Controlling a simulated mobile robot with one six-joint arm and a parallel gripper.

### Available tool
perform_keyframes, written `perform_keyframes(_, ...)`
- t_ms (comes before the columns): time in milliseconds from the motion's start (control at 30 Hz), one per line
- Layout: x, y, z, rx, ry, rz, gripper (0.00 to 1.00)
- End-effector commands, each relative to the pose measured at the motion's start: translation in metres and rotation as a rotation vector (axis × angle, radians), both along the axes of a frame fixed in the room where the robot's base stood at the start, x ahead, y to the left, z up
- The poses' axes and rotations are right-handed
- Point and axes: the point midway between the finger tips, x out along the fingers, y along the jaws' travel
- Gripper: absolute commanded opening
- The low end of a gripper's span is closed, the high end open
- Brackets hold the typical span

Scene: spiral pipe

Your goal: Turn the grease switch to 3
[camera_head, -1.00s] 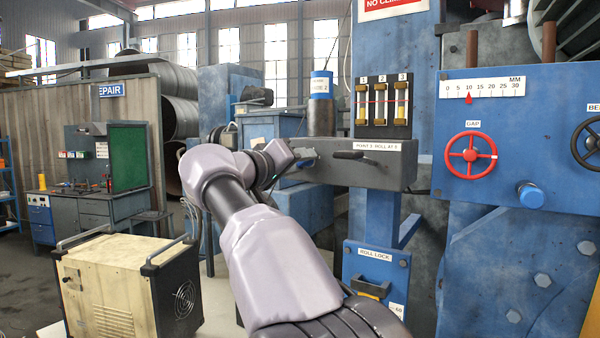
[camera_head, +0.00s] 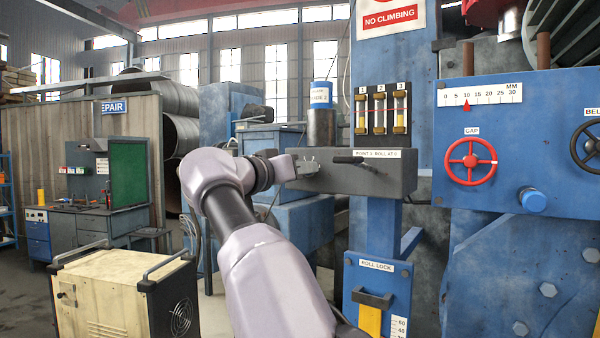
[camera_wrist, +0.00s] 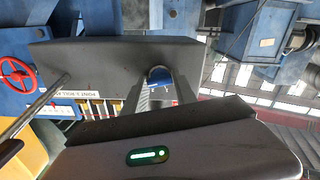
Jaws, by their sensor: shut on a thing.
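The dark grey box (camera_head: 355,172) with a white label and a black lever (camera_head: 350,160) sits on the blue column. The label's fine print is hard to read. My gripper (camera_head: 298,165) is at the box's left end. In the wrist view the same box (camera_wrist: 105,72) spans the top, and my gripper (camera_wrist: 163,88) is shut on a small rounded part with blue showing, which appears to be the grease switch (camera_wrist: 159,74). No switch numbers are readable. Three gauges marked 1, 2 and 3 (camera_head: 381,105) stand above the box.
The blue panel with the red GAP wheel (camera_head: 470,161) is to the right. The ROLL LOCK panel (camera_head: 377,295) is below. A cream cabinet (camera_head: 125,300) stands at the lower left.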

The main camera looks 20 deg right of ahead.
Motion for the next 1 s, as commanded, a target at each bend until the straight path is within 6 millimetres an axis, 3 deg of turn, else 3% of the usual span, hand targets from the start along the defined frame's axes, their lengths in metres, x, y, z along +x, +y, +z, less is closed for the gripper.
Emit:
perform_keyframes(300,0.0,0.0,-0.001,0.003,-0.001,0.0,0.0)
perform_keyframes(333,0.0,0.0,-0.001,0.002,-0.001,0.0,0.37)
perform_keyframes(433,0.0,0.0,0.0,0.002,-0.001,0.0,0.55)
perform_keyframes(767,-0.001,0.002,0.0,0.001,-0.001,0.001,0.55)
perform_keyframes(867,-0.008,0.013,0.001,0.0,-0.001,0.003,0.55)
perform_keyframes(1000,-0.027,0.043,0.0,0.0,0.0,0.005,0.55)
